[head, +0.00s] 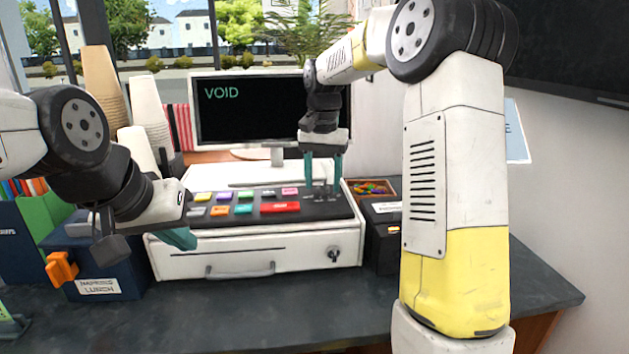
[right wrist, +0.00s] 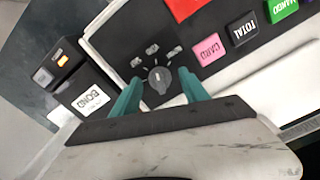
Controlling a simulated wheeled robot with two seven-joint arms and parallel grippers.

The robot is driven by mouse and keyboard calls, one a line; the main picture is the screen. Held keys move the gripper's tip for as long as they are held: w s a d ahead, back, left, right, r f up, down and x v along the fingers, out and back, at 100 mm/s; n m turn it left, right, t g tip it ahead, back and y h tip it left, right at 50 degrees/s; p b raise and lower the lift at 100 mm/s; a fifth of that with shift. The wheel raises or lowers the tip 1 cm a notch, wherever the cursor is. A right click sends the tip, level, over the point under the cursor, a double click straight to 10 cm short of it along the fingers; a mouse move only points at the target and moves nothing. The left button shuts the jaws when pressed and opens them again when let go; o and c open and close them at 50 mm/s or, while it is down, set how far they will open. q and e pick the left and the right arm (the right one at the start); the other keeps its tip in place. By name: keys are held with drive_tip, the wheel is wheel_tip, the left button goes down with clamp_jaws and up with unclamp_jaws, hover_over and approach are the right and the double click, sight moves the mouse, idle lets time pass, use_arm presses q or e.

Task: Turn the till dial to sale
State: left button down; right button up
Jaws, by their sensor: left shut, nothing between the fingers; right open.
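The till (head: 290,238) stands on the counter, and its monitor (head: 262,105) reads VOID. The grey round dial (right wrist: 159,80) sits on the till's black panel, with several small labels around its far side; their lettering is too small to read surely. My right gripper (head: 323,172) points down over the right end of the panel. In the right wrist view its open teal fingers (right wrist: 161,90) are on either side of the dial, with gaps between them and the knob. Which label the dial points at is unclear. My left gripper (head: 180,238) is shut and empty at the till's front left.
Coloured keys (head: 280,207) lie left of the dial, and a drawer with a handle (head: 240,270) is below. A dark box (head: 385,235) stands right of the till, a blue lunch box (head: 105,270) left. Cup stacks (head: 150,110) stand behind. The front counter is clear.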

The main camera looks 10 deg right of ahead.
drive_tip(key=shift+f, duration=0.1)
clamp_jaws()
drive_tip(key=shift+n, duration=0.3)
drive_tip(key=n, duration=0.4)
drive_tip(key=shift+d+n, duration=0.1)
drive_tip(key=shift+n, duration=1.9)
unclamp_jaws()
